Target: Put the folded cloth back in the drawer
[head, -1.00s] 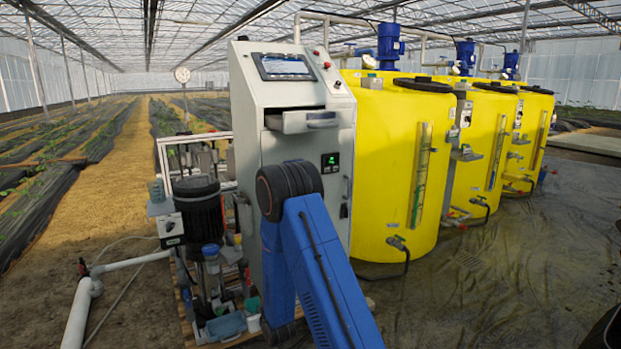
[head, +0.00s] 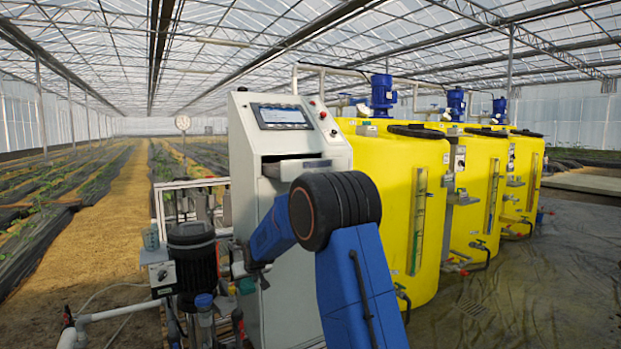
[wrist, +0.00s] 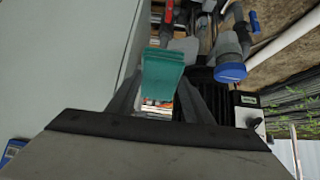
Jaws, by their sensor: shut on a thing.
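The folded cloth (wrist: 163,76) is a teal-green pad between my gripper's fingers (wrist: 161,92) in the wrist view. My gripper is shut on it. In the head view a small green patch (head: 245,285) beside the cabinet's lower left side looks like the cloth; my gripper is hard to make out there. The drawer (head: 290,163) sticks out of the grey cabinet's front, below its screen. My arm's dark joint hides its lower right part, and I cannot see inside it. The cloth is lower than the drawer and to its left.
The control cabinet (head: 257,130) stands upright, its grey side (wrist: 60,60) close at left in the wrist view. A black pump motor (head: 192,250) and pipes stand left of it. A blue cap (wrist: 230,72) lies beyond my fingers. Yellow tanks (head: 400,210) stand at right.

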